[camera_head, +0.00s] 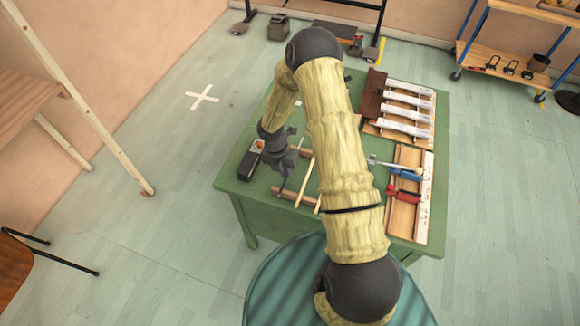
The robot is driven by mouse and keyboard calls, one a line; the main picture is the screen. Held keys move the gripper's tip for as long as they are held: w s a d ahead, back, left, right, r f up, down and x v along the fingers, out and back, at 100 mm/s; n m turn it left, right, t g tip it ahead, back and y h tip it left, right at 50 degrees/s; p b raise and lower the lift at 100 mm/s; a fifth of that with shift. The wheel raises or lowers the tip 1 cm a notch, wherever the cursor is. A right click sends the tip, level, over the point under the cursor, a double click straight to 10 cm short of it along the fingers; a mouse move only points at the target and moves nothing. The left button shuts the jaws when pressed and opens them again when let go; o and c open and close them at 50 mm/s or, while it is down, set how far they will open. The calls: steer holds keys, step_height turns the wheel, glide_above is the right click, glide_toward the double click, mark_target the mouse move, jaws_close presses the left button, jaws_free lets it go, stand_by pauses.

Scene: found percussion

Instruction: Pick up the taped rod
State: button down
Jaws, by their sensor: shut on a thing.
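My gripper (284,172) is low over the left part of the green table (244,195), above a rack with two brown wooden rails. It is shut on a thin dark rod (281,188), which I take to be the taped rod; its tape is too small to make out. Much of this rod is hidden by my gripper, and I cannot tell whether it still touches the rack. A pale tan rod (304,183) lies across the rails just right of my gripper. My forearm hides the middle of the table.
A black box (248,165) with an orange part stands left of my gripper. At right are a wooden board with several metal bars (408,103) and a tray with red- and blue-handled tools (406,196). A ribbed green round surface (275,285) is in front.

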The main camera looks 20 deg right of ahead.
steer(key=shift+r, duration=0.15)
step_height(320, 180, up, 10)
steer(key=b, duration=0.1)
stand_by(0.3)
steer(key=shift+f, duration=0.2)
stand_by(0.3)
step_height(320, 180, down, 3)
steer(key=m+y, duration=0.1)
steer(key=m, duration=0.8)
steer(key=m+y, duration=0.1)
steer(key=m, duration=0.9)
steer(key=m+t+y, duration=0.1)
steer(key=m+y, duration=0.1)
steer(key=m, duration=0.7)
steer(key=shift+s+d+r+m, duration=0.1)
steer(key=shift+m, duration=0.3)
steer(key=shift+s, duration=0.1)
